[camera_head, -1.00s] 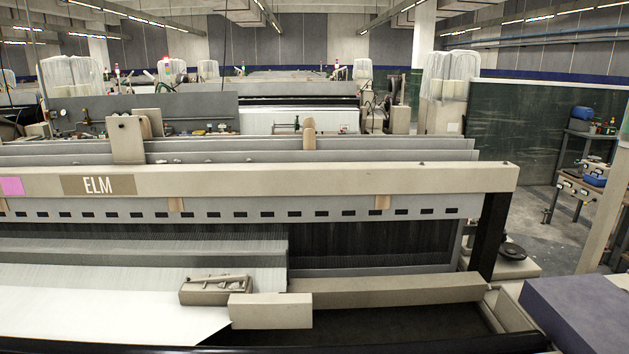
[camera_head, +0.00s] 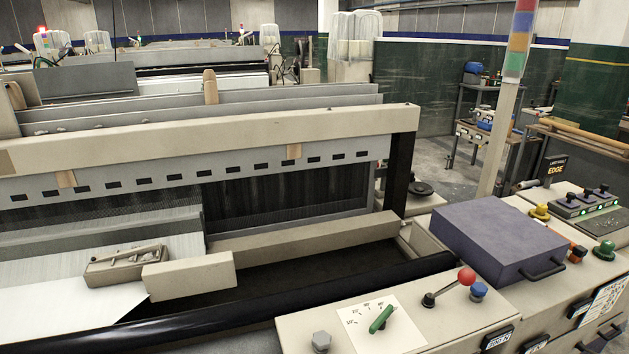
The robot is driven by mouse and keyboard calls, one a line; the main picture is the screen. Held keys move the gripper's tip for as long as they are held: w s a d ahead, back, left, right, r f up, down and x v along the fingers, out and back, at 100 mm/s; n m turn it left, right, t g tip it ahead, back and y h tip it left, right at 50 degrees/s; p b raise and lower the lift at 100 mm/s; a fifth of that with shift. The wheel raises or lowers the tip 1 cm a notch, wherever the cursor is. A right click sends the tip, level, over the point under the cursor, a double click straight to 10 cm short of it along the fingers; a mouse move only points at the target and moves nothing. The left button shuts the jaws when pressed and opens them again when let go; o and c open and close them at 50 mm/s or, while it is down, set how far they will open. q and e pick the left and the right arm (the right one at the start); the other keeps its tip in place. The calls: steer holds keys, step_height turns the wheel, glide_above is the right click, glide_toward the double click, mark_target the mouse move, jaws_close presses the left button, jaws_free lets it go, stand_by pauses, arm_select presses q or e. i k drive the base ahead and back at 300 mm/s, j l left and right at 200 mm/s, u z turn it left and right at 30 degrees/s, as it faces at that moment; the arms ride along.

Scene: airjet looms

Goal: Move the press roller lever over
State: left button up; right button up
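A lever with a red ball knob (camera_head: 466,276) stands on the beige front panel of the loom, at the lower right. Its thin shaft slants up to the right from a dark pivot (camera_head: 429,300). A blue knob (camera_head: 478,291) sits just right of the red ball. I cannot tell from the picture whether this is the press roller lever. A green handle (camera_head: 381,318) lies over a white angle-marked dial plate (camera_head: 366,325) to its left. Neither of my grippers is in view.
A purple-grey box (camera_head: 499,238) with a black handle sits behind the red-knobbed lever. A long black roller (camera_head: 290,301) runs along the loom front. A signal pole (camera_head: 510,110) rises behind. Yellow, orange and green knobs and a button panel (camera_head: 584,204) are at right.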

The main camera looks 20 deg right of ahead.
mark_target(466, 276)
steer(key=z, duration=1.4)
steer(key=k+l+z, duration=0.1)
steer(key=l, duration=0.2)
steer(key=k+l+z, duration=0.15)
steer(key=l, duration=0.2)
